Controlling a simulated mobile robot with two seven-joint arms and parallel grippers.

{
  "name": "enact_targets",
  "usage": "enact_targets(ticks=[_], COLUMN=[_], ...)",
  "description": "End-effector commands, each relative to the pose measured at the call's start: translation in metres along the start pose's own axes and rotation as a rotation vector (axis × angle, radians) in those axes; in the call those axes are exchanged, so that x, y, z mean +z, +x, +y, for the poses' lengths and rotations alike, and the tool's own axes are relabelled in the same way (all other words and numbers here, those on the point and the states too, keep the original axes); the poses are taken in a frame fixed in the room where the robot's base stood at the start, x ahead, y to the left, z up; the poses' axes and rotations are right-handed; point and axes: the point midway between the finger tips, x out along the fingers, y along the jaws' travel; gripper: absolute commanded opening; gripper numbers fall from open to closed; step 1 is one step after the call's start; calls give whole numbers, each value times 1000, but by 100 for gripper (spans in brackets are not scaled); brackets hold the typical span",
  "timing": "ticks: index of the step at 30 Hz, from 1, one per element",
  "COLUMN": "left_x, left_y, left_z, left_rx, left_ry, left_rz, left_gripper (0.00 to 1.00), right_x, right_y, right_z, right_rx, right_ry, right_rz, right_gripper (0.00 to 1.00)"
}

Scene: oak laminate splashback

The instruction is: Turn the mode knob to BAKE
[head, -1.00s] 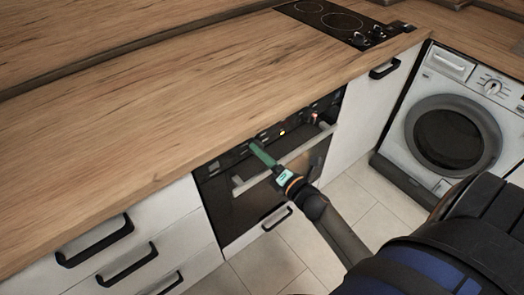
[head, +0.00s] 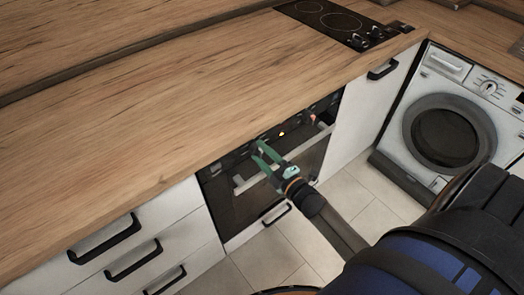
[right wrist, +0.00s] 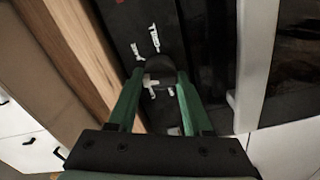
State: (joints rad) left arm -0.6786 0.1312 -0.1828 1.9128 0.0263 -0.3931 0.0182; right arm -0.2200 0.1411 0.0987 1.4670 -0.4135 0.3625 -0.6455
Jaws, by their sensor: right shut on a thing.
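The mode knob (right wrist: 158,68) is a dark round knob on the oven's black control panel (right wrist: 118,22), with small white markings around it. My right gripper (right wrist: 160,76) has its two green fingers on either side of the knob, shut on it. The markings are too small and blurred to read, so I cannot tell which mode the knob points to. In the head view my right gripper (head: 259,150) reaches the panel above the oven door handle (head: 250,182), and the knob is hidden there. My left gripper is not in view.
The wooden worktop (head: 150,120) overhangs the panel closely. The oven handle (right wrist: 257,65) runs beside the right finger in the wrist view. White drawers (head: 120,250) stand left of the oven, and a washing machine (head: 447,137) stands at the right. Floor tiles in front are clear.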

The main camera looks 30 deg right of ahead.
Motion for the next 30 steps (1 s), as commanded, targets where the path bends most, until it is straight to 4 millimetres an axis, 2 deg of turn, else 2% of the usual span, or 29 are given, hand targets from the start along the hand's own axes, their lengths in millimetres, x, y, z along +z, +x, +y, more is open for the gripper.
enact_targets(ticks=[15,21,30], left_x=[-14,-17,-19], left_y=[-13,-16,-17], left_z=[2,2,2], left_rx=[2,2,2], left_ry=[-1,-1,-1], left_rz=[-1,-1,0], left_gripper=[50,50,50], right_x=[0,0,0], right_y=[1,1,1], right_z=[4,4,3], right_rx=[2,3,3], right_ry=[455,573,661], right_rz=[1,2,3], right_gripper=[0,0,0])
